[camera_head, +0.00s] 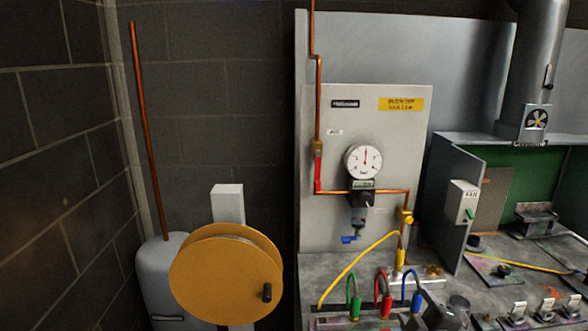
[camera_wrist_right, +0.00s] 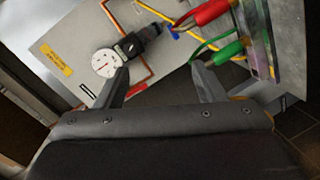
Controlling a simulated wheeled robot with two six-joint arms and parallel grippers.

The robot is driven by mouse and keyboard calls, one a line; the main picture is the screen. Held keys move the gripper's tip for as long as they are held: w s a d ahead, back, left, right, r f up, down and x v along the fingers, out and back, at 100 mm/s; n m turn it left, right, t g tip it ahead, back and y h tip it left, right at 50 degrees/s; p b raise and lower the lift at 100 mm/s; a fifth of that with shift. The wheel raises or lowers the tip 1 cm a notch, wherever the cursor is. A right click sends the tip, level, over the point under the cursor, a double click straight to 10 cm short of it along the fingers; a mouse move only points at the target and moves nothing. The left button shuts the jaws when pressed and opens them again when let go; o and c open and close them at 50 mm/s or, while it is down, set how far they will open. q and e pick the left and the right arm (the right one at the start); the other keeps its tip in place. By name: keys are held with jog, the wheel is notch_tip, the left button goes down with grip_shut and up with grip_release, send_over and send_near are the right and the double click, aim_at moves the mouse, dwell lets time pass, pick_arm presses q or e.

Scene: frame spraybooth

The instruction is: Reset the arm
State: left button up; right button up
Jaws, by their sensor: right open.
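My right gripper (camera_wrist_right: 160,78) is open and empty in the wrist view, its two dark fingers spread apart. In the head view, a dark part of the right gripper (camera_head: 432,312) shows at the bottom edge, in front of the bench and beside the blue hose; most of the arm is out of frame. In the wrist view the fingers point towards the grey panel, with the gauge near the left finger and the green connector near the right one. I cannot tell whether they touch anything. My left gripper is in neither view.
A grey panel (camera_head: 318,225) carries a round gauge (camera_head: 365,161), copper pipe and a yellow valve (camera_head: 405,216). Green (camera_head: 354,306), red (camera_head: 386,305) and blue (camera_head: 417,301) hose connectors stand at the bench front. A yellow reel (camera_head: 215,275) stands left, the green-backed booth right.

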jog(key=s+d+f+m+g+h, duration=0.1)
jog(key=s+d+f+m+g, duration=0.15)
jog(key=s+f, duration=0.4)
jog(key=s+d+f+m+g, duration=0.1)
jog(key=s+f+m+g, duration=0.3)
jog(key=s, duration=0.4)
jog(key=s+d+f+m+g, duration=0.1)
jog(key=s+f+m+g, duration=0.2)
jog(key=s, duration=0.7)
jog(key=s+d+f+m+g, duration=0.1)
jog(key=s+f+m+g, duration=0.25)
jog(key=s, duration=0.75)
notch_tip(320, 180, down, 27)
jog(key=d+b, duration=0.1)
jog(key=s+a+f+g, duration=0.1)
jog(key=s+f, duration=1.3)
jog(key=f, duration=0.1)
jog(key=shift+s+a+f+g+b, duration=0.15)
jog(key=shift+s+f+g+b, duration=0.1)
jog(key=shift+f+g+b, duration=0.15)
jog(key=shift+c, duration=0.4)
